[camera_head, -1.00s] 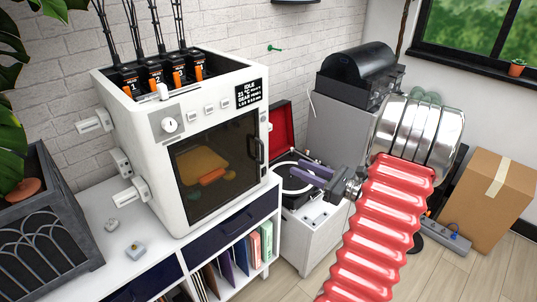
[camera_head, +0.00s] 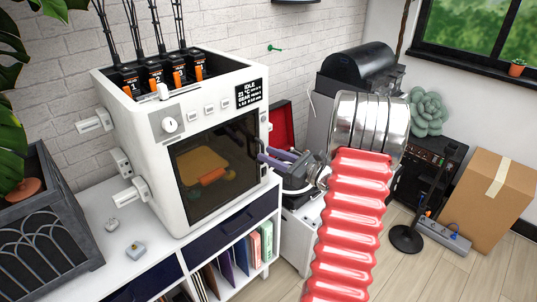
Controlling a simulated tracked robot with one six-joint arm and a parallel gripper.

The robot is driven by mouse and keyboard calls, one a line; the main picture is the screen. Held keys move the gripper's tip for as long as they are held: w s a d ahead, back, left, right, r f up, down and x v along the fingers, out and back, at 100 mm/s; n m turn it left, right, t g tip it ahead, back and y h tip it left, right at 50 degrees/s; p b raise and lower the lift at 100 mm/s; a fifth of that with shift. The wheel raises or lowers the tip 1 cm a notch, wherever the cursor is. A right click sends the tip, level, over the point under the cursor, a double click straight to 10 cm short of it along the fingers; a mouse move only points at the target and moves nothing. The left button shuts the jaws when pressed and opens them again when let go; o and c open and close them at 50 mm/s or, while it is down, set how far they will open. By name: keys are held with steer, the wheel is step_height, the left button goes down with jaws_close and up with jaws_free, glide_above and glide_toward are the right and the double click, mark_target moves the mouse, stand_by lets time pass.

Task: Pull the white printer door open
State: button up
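The white printer (camera_head: 222,121) stands on the white shelf unit. Its front door, with a dark window (camera_head: 216,168) in a white frame, is closed. A dark upright handle (camera_head: 257,158) is on the door's right side, partly covered by the fingertips. My gripper (camera_head: 263,154) has purple fingers that reach in from the right, with their tips at the handle. The two fingers look apart. I cannot tell whether they touch the handle or lie around it. An orange part on a yellowish plate shows through the window.
The white shelf unit (camera_head: 182,244) holds folders under the printer. Two small blocks (camera_head: 135,249) lie on its top. A dark planter (camera_head: 43,235) stands at left. A red-lidded record player (camera_head: 281,126) is behind my gripper. A cardboard box (camera_head: 490,200) and a power strip (camera_head: 443,236) are at right.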

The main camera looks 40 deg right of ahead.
steer(key=shift+w+a, duration=0.15)
steer(key=shift+w, duration=0.55)
steer(key=shift+c, duration=0.5)
jaws_close()
